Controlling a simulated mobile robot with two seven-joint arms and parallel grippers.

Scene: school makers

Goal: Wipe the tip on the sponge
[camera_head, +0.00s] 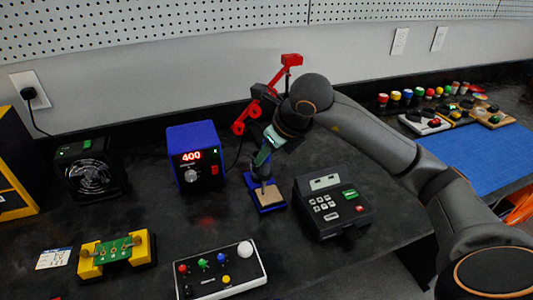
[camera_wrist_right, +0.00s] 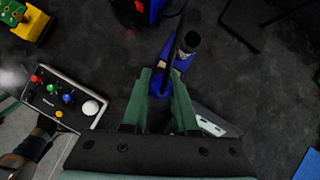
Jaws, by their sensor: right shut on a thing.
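The tan sponge (camera_head: 268,194) lies in a blue tray (camera_head: 267,209) on the dark bench. My right gripper (camera_head: 264,156) is above it, its green fingers pointing down and shut on the soldering iron. The iron's lower end (camera_head: 264,181) reaches down to or just over the sponge; I cannot tell whether they touch. In the right wrist view, the dark iron (camera_wrist_right: 187,42) stands out beyond the fingers, and the blue tray shows partly behind it. My left gripper does not show.
A blue soldering station (camera_head: 195,156) reading 400 stands left of the sponge, and a black keypad device (camera_head: 334,205) to the right. A red-armed stand (camera_head: 263,103) rises behind. A button box (camera_head: 218,272) and a yellow circuit-board holder (camera_head: 117,252) are in front.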

